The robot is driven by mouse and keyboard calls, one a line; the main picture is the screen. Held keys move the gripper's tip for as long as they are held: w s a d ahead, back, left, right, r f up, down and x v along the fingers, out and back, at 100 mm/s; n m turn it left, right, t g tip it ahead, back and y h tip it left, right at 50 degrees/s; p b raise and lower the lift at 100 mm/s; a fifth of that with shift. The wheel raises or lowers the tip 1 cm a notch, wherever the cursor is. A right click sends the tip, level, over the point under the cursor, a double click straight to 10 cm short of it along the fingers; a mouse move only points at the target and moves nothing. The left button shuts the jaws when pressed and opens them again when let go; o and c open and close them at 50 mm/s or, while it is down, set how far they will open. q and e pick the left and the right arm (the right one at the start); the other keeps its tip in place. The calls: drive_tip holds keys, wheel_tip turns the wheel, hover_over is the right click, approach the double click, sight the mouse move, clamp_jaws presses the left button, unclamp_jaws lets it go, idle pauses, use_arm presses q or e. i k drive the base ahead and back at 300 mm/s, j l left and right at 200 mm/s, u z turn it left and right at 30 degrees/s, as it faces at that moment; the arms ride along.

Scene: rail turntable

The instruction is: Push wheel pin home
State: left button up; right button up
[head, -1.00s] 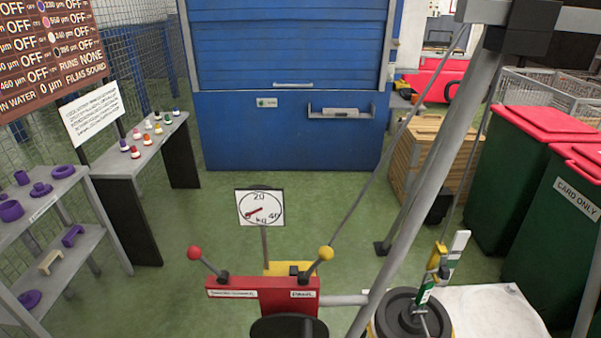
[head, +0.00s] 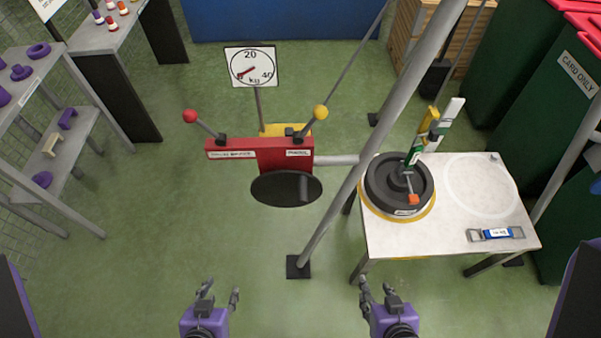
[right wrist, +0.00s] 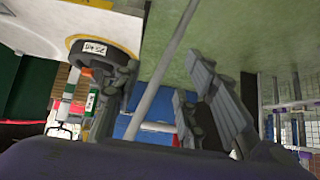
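A black wheel-like stack of discs (head: 383,187) lies on a yellow ring at the left of the white-topped table. A small orange-tipped handle (head: 413,199) stands on it, with a green-and-white upright piece (head: 416,150) beside it. I cannot tell for certain which part is the wheel pin. The labelled black stack also shows in the right wrist view (right wrist: 88,56). My left gripper (head: 219,290) is open and empty, low over the floor. My right gripper (head: 376,291) is open and empty, below and in front of the table, apart from the stack.
A red stand (head: 270,150) with red-knobbed and yellow-knobbed levers, a dial (head: 250,66) and a black disc (head: 286,188) stands left of a slanting grey pole (head: 385,120). A blue level-like tool (head: 496,233) lies on the table. Shelves (head: 72,130) stand left, green bins right.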

sight(412, 199)
drive_tip(key=z, duration=1)
